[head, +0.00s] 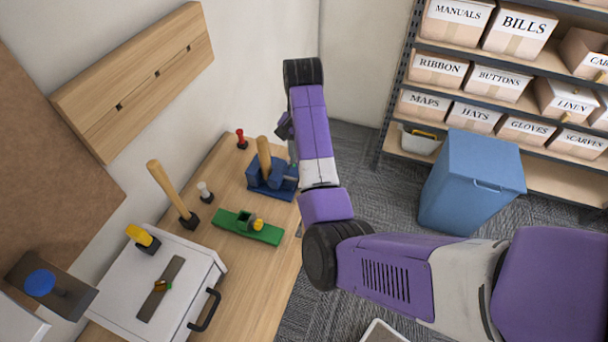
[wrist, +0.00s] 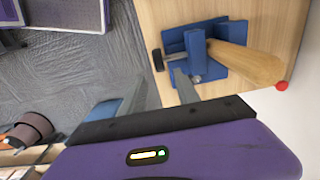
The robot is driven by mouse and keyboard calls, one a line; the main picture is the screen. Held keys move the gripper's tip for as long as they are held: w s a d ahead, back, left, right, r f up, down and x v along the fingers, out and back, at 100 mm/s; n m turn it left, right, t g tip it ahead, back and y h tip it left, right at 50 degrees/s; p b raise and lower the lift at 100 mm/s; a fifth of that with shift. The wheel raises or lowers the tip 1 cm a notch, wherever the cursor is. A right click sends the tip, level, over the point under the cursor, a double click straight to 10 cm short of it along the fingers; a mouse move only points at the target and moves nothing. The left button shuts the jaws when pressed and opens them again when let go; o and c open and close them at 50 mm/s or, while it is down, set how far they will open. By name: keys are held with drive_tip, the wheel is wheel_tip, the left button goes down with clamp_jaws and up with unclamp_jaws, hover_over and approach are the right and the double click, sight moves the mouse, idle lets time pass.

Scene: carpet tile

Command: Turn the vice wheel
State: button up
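The blue vice (head: 262,186) stands on the wooden bench near its right edge. A wooden handle (head: 264,152) sticks up from it. In the wrist view the vice (wrist: 198,45) has a dark wheel or knob (wrist: 157,60) on its left side, by the bench edge. My gripper (wrist: 158,77) is open, with its two grey fingers apart and empty. The tips lie just short of the dark wheel, which shows in line with the gap between them. I cannot tell whether they touch it. In the head view my arm mostly hides the gripper and the wheel.
A green plane (head: 246,228), a mallet (head: 172,193) and a red-topped item (head: 241,140) are on the bench. A white drawer box (head: 205,265) is nearer. A blue bin (head: 470,185) and shelves of labelled boxes stand right.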

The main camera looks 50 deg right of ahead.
sight(278, 175)
drive_tip(key=shift+d+f, duration=0.2)
drive_tip(key=shift+f, duration=0.2)
drive_tip(key=shift+s+a+f+b, duration=0.1)
drive_tip(key=shift+f+b, duration=0.1)
drive_tip(key=shift+f, duration=0.25)
drive_tip(key=shift+a+f+b, duration=0.1)
drive_tip(key=shift+f+b, duration=0.05)
drive_tip(key=shift+f, duration=0.25)
drive_tip(key=shift+a+f+p, duration=0.1)
drive_tip(key=shift+f+p, duration=0.35)
drive_tip(key=shift+f, duration=2.15)
clamp_jaws()
